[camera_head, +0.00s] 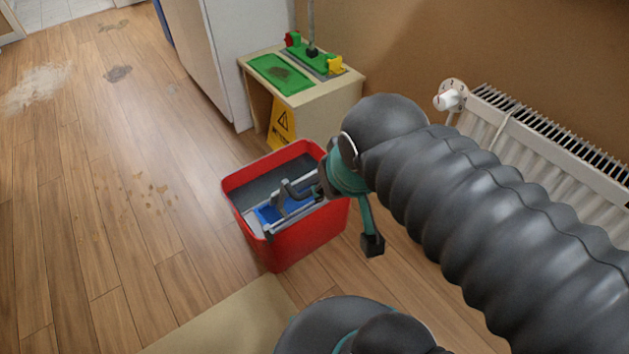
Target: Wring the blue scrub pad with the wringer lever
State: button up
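The blue scrub pad (267,214) lies in the grey wringer inside the red bucket (306,237), with grey bars partly covering it. A dark grey bent lever (292,190) stands over the pad and runs right toward my gripper. My gripper (346,214) is at the bucket's right rim, its teal fingers spread. One black fingertip hangs outside the bucket on the right; the other side is close to the lever's end. My gripper partly hides that end, so I cannot tell whether they touch.
A beige stand (324,104) behind the bucket holds a green tray (280,74) and coloured clips. A yellow warning sign (282,123) leans there. A white radiator (555,150) is on the right. Stains (150,190) mark the open wooden floor on the left.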

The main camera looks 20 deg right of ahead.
aim_at(287, 190)
jog(key=u, duration=0.35)
jog(key=k, duration=0.95)
jog(key=z, duration=0.45)
